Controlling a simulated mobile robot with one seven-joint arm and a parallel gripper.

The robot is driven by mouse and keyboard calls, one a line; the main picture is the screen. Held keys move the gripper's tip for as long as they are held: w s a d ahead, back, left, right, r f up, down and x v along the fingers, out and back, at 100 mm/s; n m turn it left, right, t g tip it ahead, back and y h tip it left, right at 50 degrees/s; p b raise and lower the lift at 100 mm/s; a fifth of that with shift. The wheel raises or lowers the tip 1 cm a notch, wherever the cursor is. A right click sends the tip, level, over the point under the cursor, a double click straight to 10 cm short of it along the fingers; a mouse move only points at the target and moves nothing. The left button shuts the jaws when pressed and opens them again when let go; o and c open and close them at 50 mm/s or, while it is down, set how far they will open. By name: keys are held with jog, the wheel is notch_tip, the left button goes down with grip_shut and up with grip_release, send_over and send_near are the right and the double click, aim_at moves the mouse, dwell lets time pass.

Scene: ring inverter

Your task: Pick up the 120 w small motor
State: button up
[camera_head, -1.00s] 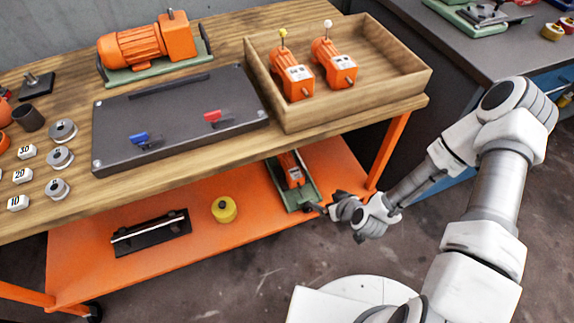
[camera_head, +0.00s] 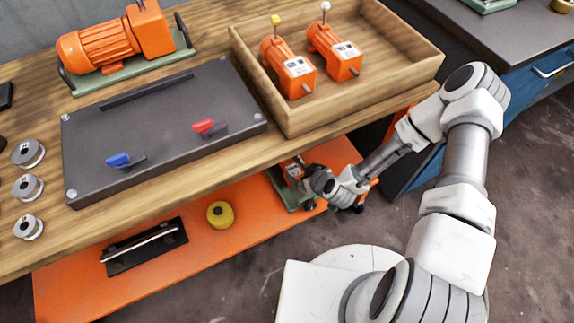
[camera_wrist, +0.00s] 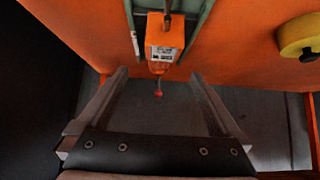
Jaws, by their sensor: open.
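A small orange motor with a white label (camera_wrist: 164,50) sits on a green base on the lower shelf, with a red ball-tipped stalk; it also shows in the head view (camera_head: 292,168), partly hidden by my arm. My gripper (camera_wrist: 158,76) is open and empty. In the wrist view its two fingers point toward this motor, one on each side of its near end, apart from it. Two more small orange motors lie in the wooden tray, one with a yellow knob (camera_head: 298,70) and one with a white knob (camera_head: 342,56). I cannot read the wattage on any label.
The wooden tray (camera_head: 360,104) and the table top overhang the lower shelf (camera_head: 160,272). A yellow round part (camera_head: 220,214) and a black plate (camera_head: 146,246) lie on the shelf. A larger orange motor (camera_head: 100,48) stands on the table.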

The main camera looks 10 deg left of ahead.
aim_at(292, 166)
jog(key=b+x, duration=0.2)
jog(key=x, duration=0.5)
jog(key=b+x, duration=0.3)
jog(key=x, duration=0.1)
jog(key=shift+a+f, duration=0.25)
jog(key=shift+f, duration=0.1)
jog(key=shift+w+a+f, duration=0.15)
jog(key=shift+w+a, duration=0.05)
jog(key=shift+w, duration=0.05)
grip_shut()
